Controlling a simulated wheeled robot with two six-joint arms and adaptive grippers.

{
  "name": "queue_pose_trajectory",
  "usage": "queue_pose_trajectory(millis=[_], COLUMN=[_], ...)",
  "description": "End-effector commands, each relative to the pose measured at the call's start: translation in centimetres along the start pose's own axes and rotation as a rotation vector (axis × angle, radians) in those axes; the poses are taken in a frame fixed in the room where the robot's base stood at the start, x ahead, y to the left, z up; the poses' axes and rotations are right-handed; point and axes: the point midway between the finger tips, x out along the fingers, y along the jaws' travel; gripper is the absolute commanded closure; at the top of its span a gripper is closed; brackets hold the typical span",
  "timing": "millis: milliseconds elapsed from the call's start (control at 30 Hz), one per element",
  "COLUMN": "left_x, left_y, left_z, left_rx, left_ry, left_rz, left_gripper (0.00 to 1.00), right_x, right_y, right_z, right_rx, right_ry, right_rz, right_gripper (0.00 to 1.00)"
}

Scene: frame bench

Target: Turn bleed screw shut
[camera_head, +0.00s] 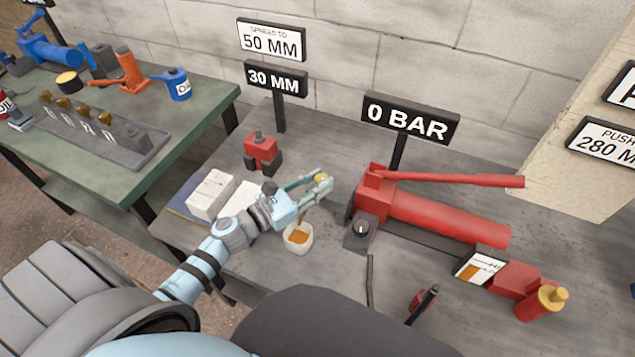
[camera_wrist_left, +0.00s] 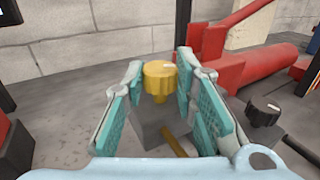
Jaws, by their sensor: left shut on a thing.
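The bleed screw is a yellow knob (camera_wrist_left: 160,78) with a white mark on its top, on a grey block (camera_wrist_left: 158,125) in the left wrist view. In the head view the knob (camera_head: 321,178) shows at my left fingertips. My left gripper (camera_head: 313,184) comes in from the left and is shut on the knob, one finger on each side of it. A rod or tube slopes down from the block. A small white cup (camera_head: 298,238) with amber liquid stands just below the gripper. My right gripper is not in view.
A red hand pump (camera_head: 440,217) lies to the right, with a black knob (camera_head: 361,230) at its near end and a "0 BAR" sign (camera_head: 410,119) behind. A red-and-black tool (camera_head: 261,150) and white boxes (camera_head: 211,194) stand to the left. Another tool (camera_head: 423,301) lies in front.

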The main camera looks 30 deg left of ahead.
Motion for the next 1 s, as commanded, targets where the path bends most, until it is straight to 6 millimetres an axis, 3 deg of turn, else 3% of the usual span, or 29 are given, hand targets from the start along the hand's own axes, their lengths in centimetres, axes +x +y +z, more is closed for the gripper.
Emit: queue_pose_trajectory(millis=[700,1000], left_x=[0.4,0.5], left_y=[1.1,1.1], left_z=[-0.6,-0.3], left_rx=[0.004,0.001], left_ry=[-0.003,-0.003], left_rz=[-0.638,-0.789], left_gripper=[1.00,1.00], right_x=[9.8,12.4], right_y=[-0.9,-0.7], right_z=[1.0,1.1], right_rx=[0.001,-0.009], right_ry=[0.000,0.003], right_rz=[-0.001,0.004], right_gripper=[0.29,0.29])
